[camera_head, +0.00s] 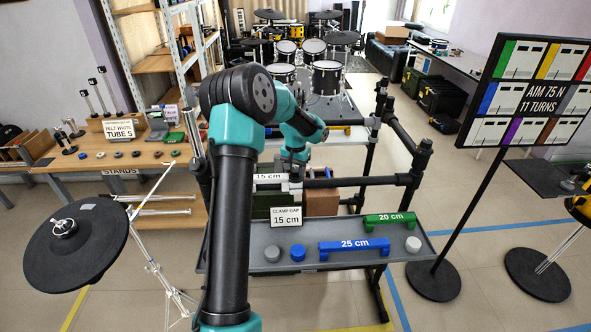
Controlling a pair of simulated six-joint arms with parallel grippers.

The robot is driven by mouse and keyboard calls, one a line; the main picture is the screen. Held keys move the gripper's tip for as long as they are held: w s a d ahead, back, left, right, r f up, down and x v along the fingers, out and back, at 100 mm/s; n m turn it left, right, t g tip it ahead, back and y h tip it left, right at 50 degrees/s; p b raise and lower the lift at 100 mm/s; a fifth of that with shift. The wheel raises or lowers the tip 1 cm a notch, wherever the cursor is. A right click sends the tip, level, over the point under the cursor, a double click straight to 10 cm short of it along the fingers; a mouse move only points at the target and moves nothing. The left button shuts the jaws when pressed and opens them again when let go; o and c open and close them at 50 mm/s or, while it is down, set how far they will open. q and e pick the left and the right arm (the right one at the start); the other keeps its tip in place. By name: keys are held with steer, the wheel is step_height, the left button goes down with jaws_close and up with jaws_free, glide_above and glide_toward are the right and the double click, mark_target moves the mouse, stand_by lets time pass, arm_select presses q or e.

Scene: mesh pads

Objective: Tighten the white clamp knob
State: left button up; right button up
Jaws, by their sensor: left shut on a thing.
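My left arm rises from the bottom, bends over and reaches down to the rack. My left gripper (292,183) is shut at the right end of a white bar marked 15 cm (268,178). It points down beside the rack's black tube. What it holds is mostly hidden by the gripper; it looks to be the white clamp knob at the clamp. My right gripper is not in view.
A grey tray (335,263) in front holds a grey knob (272,253), a blue knob (298,252), a blue 25 cm bar (353,246), a green 20 cm bar (389,221) and a light grey knob (413,244). A sign (525,92) reads "AIM 75 N 11 TURNS".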

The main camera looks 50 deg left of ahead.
mark_target(295, 170)
arm_select(q)
steer(key=shift+m, duration=0.5)
steer(key=o, duration=0.9)
step_height(295, 170, up, 18)
steer(key=shift+f, duration=0.25)
stand_by(0.5)
